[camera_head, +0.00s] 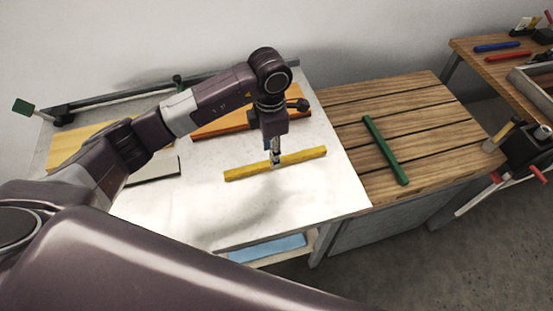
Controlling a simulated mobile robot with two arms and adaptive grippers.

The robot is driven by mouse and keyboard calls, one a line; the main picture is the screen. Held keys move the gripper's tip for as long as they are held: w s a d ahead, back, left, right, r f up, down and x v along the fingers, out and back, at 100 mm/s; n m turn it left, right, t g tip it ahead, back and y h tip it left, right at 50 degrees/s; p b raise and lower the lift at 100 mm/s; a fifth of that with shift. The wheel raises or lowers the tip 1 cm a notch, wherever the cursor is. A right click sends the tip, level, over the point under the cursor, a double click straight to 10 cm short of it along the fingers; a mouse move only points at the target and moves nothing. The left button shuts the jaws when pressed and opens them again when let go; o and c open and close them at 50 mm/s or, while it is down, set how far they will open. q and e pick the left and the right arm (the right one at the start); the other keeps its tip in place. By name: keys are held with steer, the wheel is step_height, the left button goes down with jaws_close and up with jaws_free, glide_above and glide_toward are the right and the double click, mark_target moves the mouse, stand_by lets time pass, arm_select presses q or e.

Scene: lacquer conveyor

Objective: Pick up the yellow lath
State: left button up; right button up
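The yellow lath (304,156) lies slightly slanted across the right part of the white tabletop (325,190). My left gripper (275,161) points down at the middle of the lath. Its fingertips are at the lath, and one finger shows in front of the near side. The far finger is hidden, so I cannot tell whether the fingers grip the lath. My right gripper is not in view.
A green lath (385,150) lies on the slatted wooden table (435,135) at the right. Orange-brown boards (220,124) lie behind my gripper. Blue (497,46) and red (508,56) pieces lie on the far-right bench. The front white surface is clear.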

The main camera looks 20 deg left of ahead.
arm_select(q)
steer(key=shift+f+p, duration=0.4)
steer(key=shift+f, duration=1.25)
jaws_close()
